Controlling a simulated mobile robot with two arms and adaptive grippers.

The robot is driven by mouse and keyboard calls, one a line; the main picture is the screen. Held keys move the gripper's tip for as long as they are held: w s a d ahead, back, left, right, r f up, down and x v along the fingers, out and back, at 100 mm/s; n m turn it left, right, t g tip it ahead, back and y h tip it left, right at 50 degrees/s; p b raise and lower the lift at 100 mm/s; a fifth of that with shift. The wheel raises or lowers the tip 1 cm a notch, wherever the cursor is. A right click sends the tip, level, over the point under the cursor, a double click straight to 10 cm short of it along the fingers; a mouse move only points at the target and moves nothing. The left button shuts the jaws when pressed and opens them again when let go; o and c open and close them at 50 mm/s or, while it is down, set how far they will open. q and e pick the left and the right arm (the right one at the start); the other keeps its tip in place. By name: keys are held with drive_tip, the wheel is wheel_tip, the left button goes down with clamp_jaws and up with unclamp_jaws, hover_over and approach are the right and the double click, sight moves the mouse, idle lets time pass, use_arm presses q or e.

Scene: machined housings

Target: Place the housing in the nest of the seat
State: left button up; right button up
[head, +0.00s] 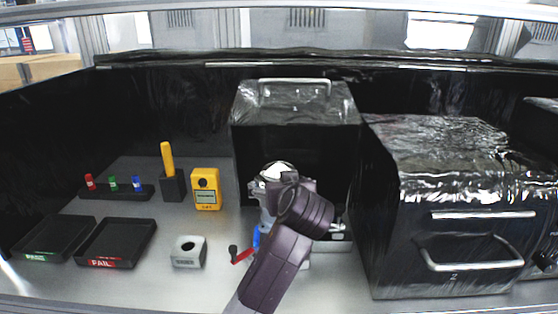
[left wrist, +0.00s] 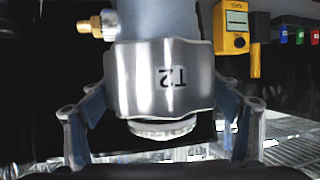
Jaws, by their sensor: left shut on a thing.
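The housing (left wrist: 165,78) is a shiny metal body with a dark "T2" label, upside down in the left wrist view, and a brass fitting at its side. My left gripper (left wrist: 160,130) is shut on it, with one finger at each side. In the head view the left gripper (head: 268,188) is inside the mouth of the black hood, and my own wrist hides most of it and the housing. The seat (head: 338,231) shows only as metal parts right of my wrist; its nest is hidden. I cannot tell whether the housing touches it. My right gripper is not in view.
The black hood (head: 295,103) surrounds the work spot, with a black drawer cabinet (head: 440,200) close on its right.

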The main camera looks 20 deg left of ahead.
use_arm(q)
drive_tip(key=shift+f, duration=0.85)
wheel_tip(320, 180, down, 3)
drive_tip(key=shift+r+p, duration=0.1)
drive_tip(key=shift+p, duration=0.45)
drive_tip(key=shift+f, duration=0.75)
drive_tip(key=o, duration=1.7)
drive_tip(key=shift+s+f, duration=0.1)
drive_tip(key=shift+f, duration=0.2)
drive_tip(key=shift+c, duration=0.2)
drive_tip(key=o, duration=0.4)
drive_tip(key=shift+s+r, duration=0.1)
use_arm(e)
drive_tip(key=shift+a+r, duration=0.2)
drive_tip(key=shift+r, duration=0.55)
